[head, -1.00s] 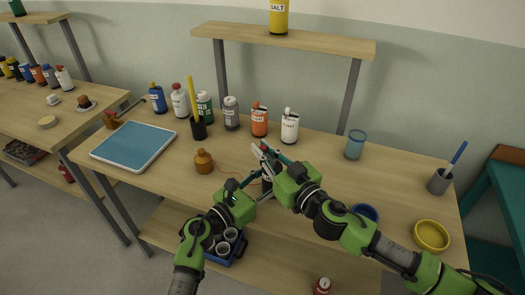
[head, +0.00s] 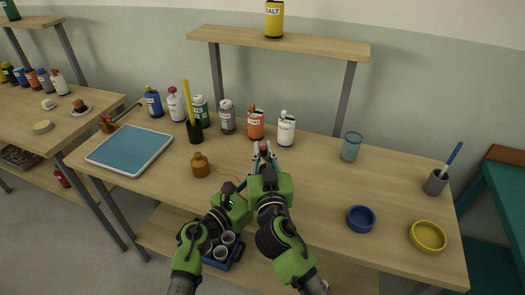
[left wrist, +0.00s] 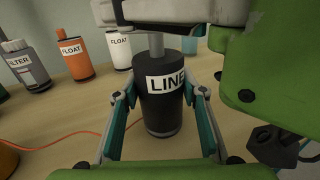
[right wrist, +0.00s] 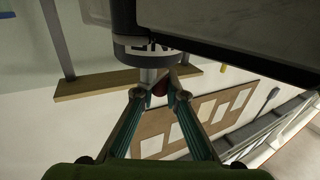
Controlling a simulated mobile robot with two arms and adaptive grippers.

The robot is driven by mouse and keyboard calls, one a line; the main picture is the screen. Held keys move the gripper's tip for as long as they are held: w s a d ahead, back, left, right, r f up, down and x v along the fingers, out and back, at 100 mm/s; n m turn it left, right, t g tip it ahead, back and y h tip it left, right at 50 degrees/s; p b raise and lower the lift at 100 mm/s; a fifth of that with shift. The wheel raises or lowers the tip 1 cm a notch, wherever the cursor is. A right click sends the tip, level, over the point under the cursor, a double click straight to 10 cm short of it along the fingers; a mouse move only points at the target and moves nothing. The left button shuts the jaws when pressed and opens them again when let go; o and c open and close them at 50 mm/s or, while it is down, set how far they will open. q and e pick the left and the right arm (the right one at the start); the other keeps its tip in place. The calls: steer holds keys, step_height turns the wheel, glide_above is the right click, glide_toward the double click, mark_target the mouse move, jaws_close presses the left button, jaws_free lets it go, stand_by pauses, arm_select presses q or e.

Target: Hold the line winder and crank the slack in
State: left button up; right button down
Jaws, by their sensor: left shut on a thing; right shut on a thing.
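The line winder is a black cylinder with a white LINE label; in the left wrist view (left wrist: 163,108) it stands upright between the fingers of my left gripper (left wrist: 160,98), which is shut on its body. An orange line (left wrist: 75,137) runs from it to the left over the table. My right gripper (head: 263,155) is above the winder in the head view, hiding most of it. In the head view my left gripper (head: 240,187) is partly hidden.
An orange bottle (head: 256,125) and a white bottle (head: 286,130) stand close behind. A blue bowl (head: 361,219) and yellow bowl (head: 428,236) sit to the right, with bare tabletop between.

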steer(key=shift+r, duration=0.2)
steer(key=c, duration=2)
jaws_free()
steer(key=shift+f, duration=0.1)
steer(key=shift+s+d, duration=0.25)
steer(key=shift+s, duration=1.75)
steer(key=shift+s+d, duration=0.25)
steer(key=shift+s, duration=1.7)
steer(key=shift+s+d, duration=0.25)
steer(key=shift+s, duration=1.75)
